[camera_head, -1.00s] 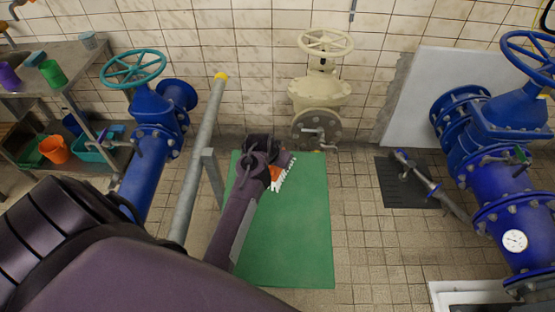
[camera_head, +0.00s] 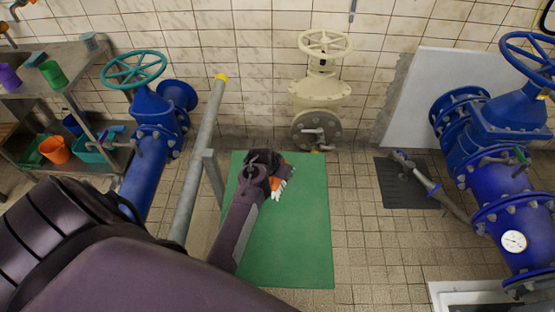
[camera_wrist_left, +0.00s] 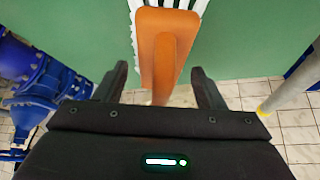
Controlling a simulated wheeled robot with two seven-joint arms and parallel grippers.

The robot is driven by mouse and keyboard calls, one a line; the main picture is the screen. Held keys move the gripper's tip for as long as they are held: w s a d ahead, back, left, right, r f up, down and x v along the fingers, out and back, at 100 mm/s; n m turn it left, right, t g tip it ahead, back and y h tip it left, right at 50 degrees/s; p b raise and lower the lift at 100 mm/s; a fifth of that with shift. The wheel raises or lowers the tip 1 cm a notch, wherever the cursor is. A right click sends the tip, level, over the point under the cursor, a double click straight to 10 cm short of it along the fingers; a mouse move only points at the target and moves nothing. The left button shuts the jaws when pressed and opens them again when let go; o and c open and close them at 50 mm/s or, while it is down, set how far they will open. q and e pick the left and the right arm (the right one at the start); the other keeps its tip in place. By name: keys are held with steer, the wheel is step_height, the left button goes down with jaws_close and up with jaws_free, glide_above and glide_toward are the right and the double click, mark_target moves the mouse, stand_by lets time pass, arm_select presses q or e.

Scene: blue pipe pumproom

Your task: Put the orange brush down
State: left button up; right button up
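The orange brush (camera_head: 276,183) with white bristles is over the green mat (camera_head: 300,240) in the head view, at the far end of my left arm. I cannot tell whether it touches the mat. In the left wrist view, its orange body (camera_wrist_left: 162,45) is ahead of and between the fingers of my left gripper (camera_wrist_left: 160,68), with white bristles along the top. The dark fingers stand wide apart, with gaps on both sides of the narrow handle. My left gripper (camera_head: 268,168) partly hides the brush in the head view. My right gripper is not in view.
A grey slanted pipe (camera_head: 200,150) stands left of the mat. A cream valve (camera_head: 320,90) stands behind it. Blue pipework (camera_head: 495,190) and a dark floor grate (camera_head: 405,185) are on the right. A bench (camera_head: 75,55) with cups is at left. Most of the mat is clear.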

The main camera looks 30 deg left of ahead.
arm_select(q)
steer(key=b+v, duration=0.1)
steer(key=v, duration=1.1)
steer(key=shift+r, duration=0.15)
stand_by(0.4)
